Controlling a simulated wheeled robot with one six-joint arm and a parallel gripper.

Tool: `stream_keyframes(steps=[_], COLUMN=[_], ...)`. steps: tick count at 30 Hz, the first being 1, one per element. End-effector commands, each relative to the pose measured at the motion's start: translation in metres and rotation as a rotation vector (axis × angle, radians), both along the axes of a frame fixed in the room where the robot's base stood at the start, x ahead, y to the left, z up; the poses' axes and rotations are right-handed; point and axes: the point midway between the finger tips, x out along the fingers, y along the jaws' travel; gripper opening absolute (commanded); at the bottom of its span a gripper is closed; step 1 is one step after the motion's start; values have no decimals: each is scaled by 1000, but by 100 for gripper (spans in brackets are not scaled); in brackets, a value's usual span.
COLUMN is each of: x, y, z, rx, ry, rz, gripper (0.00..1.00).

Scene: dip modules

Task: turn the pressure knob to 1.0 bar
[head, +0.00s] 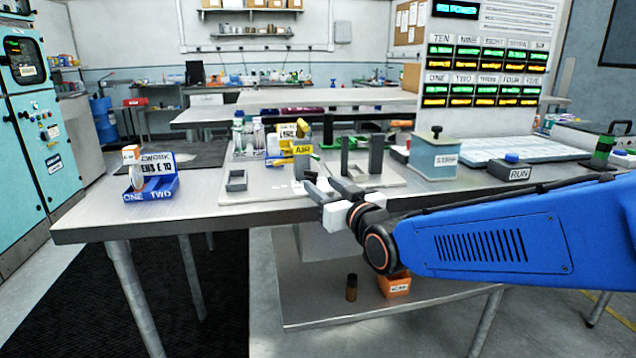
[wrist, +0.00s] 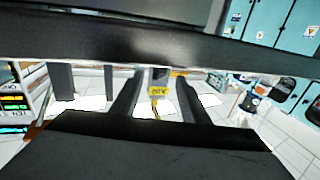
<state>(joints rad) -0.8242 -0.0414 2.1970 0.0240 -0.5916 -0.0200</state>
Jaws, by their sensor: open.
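My gripper (head: 320,183) reaches over the middle of the bench, its two dark fingers apart with nothing between them. In the wrist view my gripper (wrist: 157,82) has its fingers on either side of a small yellow AIR label (wrist: 158,91), which stands beyond the fingertips. In the head view the same yellow AIR label (head: 301,149) is just behind the gripper, beside taller yellow parts. I cannot make out a pressure knob or a pressure reading clearly; the AIR fixture is small and partly hidden.
Two dark posts (head: 361,156) stand right of the AIR label. A blue tray (head: 150,192) sits at the left. A grey-blue box (head: 435,160) and a RUN button box (head: 510,170) stand at the right. A small grey square holder (head: 237,181) sits left of my gripper.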

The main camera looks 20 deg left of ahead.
Motion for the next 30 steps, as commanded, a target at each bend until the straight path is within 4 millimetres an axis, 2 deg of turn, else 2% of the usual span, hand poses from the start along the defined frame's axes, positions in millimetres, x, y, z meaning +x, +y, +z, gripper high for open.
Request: stream_keyframes(steps=[18, 24, 30], x=[-70, -84, -90], y=[-73, -89, -95], z=[0, 0, -1], rx=[2, 2, 1], ry=[-2, -2, -1], rz=[0, 0, 0], gripper=[41, 41, 41])
